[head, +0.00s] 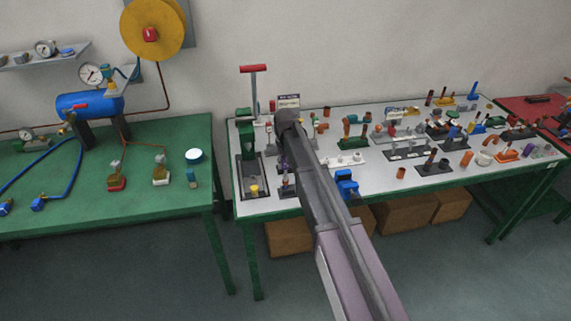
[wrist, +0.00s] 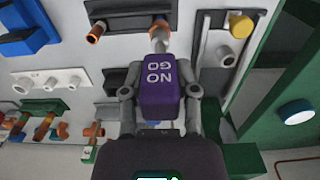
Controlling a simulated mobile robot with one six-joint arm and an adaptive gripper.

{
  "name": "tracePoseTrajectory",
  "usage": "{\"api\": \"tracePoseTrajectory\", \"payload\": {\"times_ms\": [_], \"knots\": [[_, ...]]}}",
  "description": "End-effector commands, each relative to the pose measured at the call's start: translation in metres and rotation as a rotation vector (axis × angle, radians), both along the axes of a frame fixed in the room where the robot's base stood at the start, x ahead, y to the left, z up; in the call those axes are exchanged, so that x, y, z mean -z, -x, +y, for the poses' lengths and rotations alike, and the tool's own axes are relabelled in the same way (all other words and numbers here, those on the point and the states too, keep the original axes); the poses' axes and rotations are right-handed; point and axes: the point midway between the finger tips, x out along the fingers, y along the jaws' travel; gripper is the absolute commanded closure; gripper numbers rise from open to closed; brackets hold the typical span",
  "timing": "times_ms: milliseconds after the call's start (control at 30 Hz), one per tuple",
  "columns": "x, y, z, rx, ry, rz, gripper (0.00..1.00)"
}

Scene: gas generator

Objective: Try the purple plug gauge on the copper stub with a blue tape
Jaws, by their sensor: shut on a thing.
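The purple plug gauge (wrist: 160,78), marked "NO GO", is between the fingers of my gripper (wrist: 160,95) in the wrist view. My gripper is shut on its block-shaped handle. A pale round end (wrist: 158,40) projects beyond the handle, toward a dark stand (wrist: 128,8). I cannot tell whether it touches anything. A copper stub (wrist: 96,33) on that stand is to the left of the gauge, apart from it. No blue tape can be made out on it. In the head view my arm covers most of the gauge and gripper.
The grey-topped bench (head: 385,178) is crowded with fittings on its right. A green press (head: 250,140) with a red handle stands at its left end. A blue part (head: 346,185) is near the front edge. A green table (head: 120,190) is further left, across a gap.

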Motion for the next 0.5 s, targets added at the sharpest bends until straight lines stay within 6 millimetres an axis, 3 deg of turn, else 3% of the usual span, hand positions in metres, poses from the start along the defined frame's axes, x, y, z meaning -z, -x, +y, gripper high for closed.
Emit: {"api": "tracePoseTrajectory", "payload": {"times_ms": [500], "knots": [[-0.006, 0.0, 0.0, 0.0, 0.0, 0.0, 0.95]]}}
